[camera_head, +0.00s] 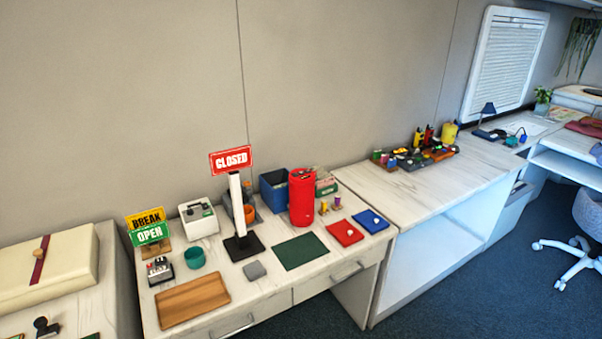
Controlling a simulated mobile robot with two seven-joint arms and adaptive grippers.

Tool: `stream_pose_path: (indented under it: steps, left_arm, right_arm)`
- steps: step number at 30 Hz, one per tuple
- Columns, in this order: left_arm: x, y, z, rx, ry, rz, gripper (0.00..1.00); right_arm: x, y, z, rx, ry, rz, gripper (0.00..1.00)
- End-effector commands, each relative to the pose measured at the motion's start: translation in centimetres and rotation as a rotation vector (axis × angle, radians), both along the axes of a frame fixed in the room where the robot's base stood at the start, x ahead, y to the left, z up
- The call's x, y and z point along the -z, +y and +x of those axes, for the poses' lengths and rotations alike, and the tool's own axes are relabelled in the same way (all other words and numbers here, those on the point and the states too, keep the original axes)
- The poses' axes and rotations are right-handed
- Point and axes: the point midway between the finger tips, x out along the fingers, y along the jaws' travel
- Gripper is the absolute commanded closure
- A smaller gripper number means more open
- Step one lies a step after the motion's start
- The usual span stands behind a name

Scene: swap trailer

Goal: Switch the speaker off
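A tall red cylinder (302,197) stands on the white desk (335,262), towards its back right. It looks most like the speaker, but I cannot tell for sure. Its top is dark with small details that are too small to read, so its switch state does not show. Neither of my grippers is in view.
Around the cylinder are a blue bin (272,190), a CLOSED sign (231,160) on a white post, a green mat (300,251), a red pad (345,232) and a blue pad (371,220). A white box (198,222) and wooden tray (193,302) sit left. An office chair (583,225) stands right.

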Motion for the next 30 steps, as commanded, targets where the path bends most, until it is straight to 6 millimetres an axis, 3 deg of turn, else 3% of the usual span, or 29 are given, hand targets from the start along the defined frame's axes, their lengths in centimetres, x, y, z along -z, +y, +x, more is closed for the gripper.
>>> stream_pose_path:
  steps: [1,6,30]
  left_arm:
    - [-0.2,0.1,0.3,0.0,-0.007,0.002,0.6]
    - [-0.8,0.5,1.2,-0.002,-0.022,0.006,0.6]
    - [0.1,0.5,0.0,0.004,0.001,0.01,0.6]
  right_arm:
    - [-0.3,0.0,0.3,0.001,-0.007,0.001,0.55]
    - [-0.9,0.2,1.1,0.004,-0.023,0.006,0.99]
    - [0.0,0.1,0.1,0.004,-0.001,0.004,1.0]
